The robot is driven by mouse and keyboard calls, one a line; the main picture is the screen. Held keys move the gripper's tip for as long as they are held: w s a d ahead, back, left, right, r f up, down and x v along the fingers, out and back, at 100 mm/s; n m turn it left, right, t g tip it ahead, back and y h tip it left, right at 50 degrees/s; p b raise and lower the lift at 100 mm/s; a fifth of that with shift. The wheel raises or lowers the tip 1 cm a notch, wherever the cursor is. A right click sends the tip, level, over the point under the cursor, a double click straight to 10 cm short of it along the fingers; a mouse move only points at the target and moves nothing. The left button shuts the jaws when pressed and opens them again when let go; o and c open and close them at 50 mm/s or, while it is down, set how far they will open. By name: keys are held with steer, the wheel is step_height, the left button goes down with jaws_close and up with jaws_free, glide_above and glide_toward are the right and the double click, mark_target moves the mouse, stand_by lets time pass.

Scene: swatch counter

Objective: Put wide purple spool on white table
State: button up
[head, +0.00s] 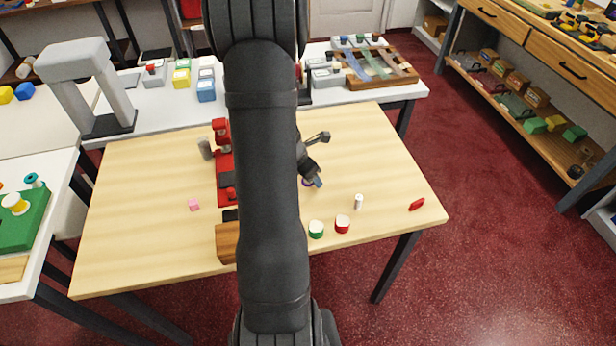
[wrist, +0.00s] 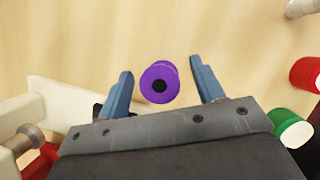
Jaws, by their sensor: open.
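My gripper (wrist: 163,80) is open, with one blue finger on each side of the spool and a gap to each. In the head view my gripper (head: 314,181) is low over the table, partly hidden by my arm. A white table (head: 62,175) stands at the left, holding a green board with spools. Another white table (head: 415,90) runs along the back.
A red device (head: 224,165) stands left of my arm, near a grey cylinder (head: 205,148). A green-sided spool (head: 316,229), a red-sided spool (head: 342,223), a small white cylinder (head: 359,201) and a red item (head: 416,204) lie to the right.

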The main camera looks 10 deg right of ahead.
steer(key=shift+c, duration=0.2)
steer(key=c, duration=1.1)
steer(key=shift+r, duration=0.15)
